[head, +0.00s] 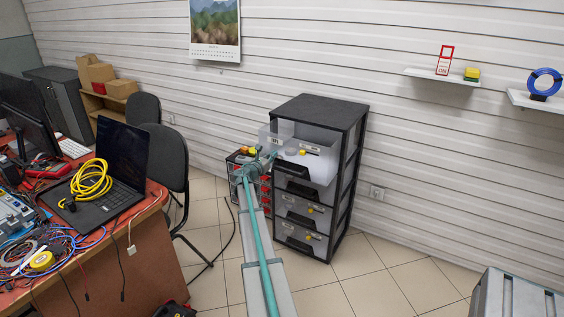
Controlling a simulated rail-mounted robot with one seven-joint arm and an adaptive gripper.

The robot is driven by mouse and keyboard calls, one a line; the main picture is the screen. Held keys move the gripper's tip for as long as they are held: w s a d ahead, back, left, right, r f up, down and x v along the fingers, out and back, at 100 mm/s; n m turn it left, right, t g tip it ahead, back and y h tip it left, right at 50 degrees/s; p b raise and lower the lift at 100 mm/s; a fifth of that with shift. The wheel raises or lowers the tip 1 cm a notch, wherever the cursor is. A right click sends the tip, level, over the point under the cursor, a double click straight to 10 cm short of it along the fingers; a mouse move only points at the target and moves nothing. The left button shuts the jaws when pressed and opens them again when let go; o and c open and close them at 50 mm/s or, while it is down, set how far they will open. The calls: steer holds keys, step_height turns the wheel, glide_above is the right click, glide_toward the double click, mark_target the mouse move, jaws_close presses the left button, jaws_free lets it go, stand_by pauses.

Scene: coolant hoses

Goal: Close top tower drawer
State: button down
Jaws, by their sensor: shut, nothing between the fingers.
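The drawer tower (343,165) has a black frame and stands on the floor against the white slatted wall. Its top drawer (277,136) is translucent with a labelled front and stands pulled out toward the left. Small yellow and grey items show around its inside. The lower drawers (301,213) look pushed in. My gripper (273,156) is shut and empty, at the end of my teal and grey arm. It appears just below the top drawer's front; I cannot tell whether it touches it.
A small red and black drawer cabinet (238,160) stands left of the tower, partly behind my arm. A desk (142,250) with a laptop (118,165) and cables is at the left, with dark chairs (168,155) behind it.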

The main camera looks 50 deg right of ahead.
steer(key=d, duration=0.4)
steer(key=w+d, duration=0.1)
steer(key=d, duration=0.8)
steer(key=shift+w+d, duration=0.1)
steer(key=shift+w, duration=0.05)
steer(key=shift+d, duration=0.25)
steer(key=shift+d+r, duration=0.1)
steer(key=shift+r, duration=0.05)
steer(key=s+a, duration=0.1)
steer(key=a, duration=1.3)
steer(key=shift+s+a+f, duration=0.15)
steer(key=shift+a+f, duration=0.05)
steer(key=shift+a, duration=0.1)
